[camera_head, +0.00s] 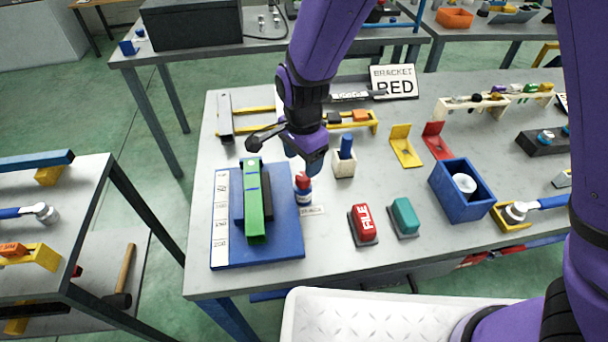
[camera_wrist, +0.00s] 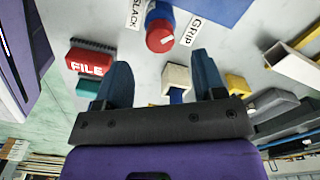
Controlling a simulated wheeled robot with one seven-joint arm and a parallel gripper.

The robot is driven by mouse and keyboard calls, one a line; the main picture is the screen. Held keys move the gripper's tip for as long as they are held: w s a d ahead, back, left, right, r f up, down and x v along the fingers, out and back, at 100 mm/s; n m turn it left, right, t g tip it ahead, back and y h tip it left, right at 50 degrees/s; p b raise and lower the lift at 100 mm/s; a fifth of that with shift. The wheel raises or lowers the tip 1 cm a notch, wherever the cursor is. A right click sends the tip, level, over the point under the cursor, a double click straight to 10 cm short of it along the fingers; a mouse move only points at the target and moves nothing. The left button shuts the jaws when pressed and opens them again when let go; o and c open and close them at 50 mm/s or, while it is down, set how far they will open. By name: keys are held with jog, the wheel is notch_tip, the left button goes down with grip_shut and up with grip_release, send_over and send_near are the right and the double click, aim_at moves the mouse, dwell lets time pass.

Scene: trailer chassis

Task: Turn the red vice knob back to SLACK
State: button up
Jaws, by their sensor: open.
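The red vice knob (camera_head: 303,181) sits on a blue base at the right edge of the blue vice plate (camera_head: 284,240). It also shows in the wrist view (camera_wrist: 160,38), top centre, with a small pale mark on its face toward the GRIP side. The SLACK label (camera_wrist: 136,14) is left of it and the GRIP label (camera_wrist: 192,31) right of it in that view. My gripper (camera_head: 308,160) is just above and behind the knob. In the wrist view its two blue fingers (camera_wrist: 162,78) are spread wide with nothing between them; the knob appears beyond their tips.
A green bar (camera_head: 254,205) lies over the vice plate. A cream block with a blue peg (camera_head: 344,164) stands close right of my gripper. A red FILE brush (camera_head: 363,224) and teal brush (camera_head: 404,217) are in front. A blue box (camera_head: 446,195) is farther right.

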aim_at(303, 176)
notch_tip(303, 176, down, 6)
jog(key=shift+f, duration=0.1)
dwell(0.4)
jog(key=c, duration=0.9)
